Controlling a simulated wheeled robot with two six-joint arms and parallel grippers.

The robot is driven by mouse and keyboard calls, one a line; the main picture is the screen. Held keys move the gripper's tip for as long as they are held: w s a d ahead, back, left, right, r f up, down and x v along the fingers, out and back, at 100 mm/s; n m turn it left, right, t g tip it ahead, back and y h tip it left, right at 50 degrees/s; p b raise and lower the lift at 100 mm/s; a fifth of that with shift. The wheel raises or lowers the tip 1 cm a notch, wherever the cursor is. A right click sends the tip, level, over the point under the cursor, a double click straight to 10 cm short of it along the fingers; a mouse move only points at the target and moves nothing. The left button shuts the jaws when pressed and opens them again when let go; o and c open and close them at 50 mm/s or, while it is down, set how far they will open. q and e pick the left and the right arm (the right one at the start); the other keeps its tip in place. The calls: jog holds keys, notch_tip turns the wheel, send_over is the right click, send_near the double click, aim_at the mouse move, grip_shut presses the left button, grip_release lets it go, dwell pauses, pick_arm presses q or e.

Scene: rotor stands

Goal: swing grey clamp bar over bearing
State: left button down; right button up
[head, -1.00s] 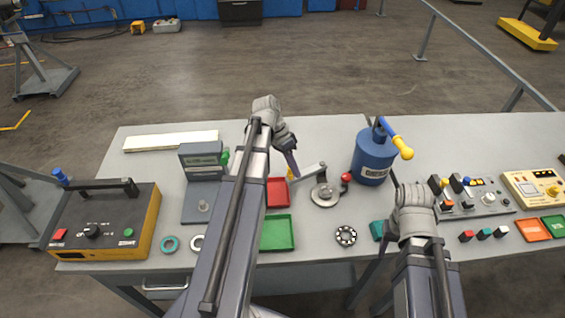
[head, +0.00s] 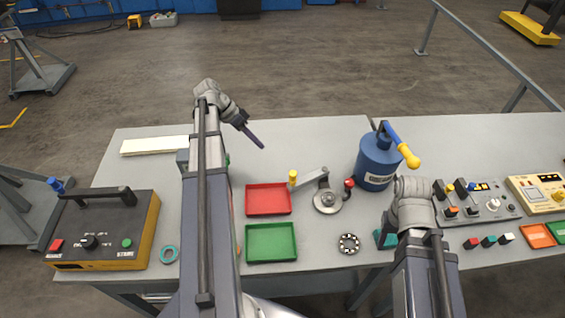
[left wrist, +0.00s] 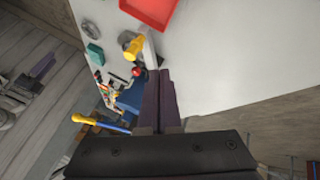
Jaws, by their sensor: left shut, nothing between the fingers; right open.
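The grey clamp bar (head: 310,179) reaches left from a small post on the round grey stand (head: 327,202), with a yellow knob (head: 293,177) at its free end. It also shows in the left wrist view (left wrist: 150,48), partly behind my fingers. A ring that looks like a ball bearing (head: 348,243) lies on the table in front of the stand; I cannot tell whether another sits on the stand. My left gripper (head: 262,146) is shut and empty, above the table, behind and left of the knob, apart from it. My right gripper (head: 386,237) is open, low near a teal block.
A red tray (head: 268,212) and a green tray (head: 271,257) lie left of the stand. A red ball knob (head: 349,184) is at the stand's right. A blue can (head: 376,162) with a blue and yellow lever stands behind right. The table's back middle is clear.

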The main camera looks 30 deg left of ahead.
pick_arm(q)
jog(key=d+f+b, duration=0.8)
jog(key=d, duration=0.1)
jog(key=shift+w+d, duration=0.25)
jog(key=shift+d, duration=0.05)
dwell(0.3)
jog(key=shift+d, duration=0.1)
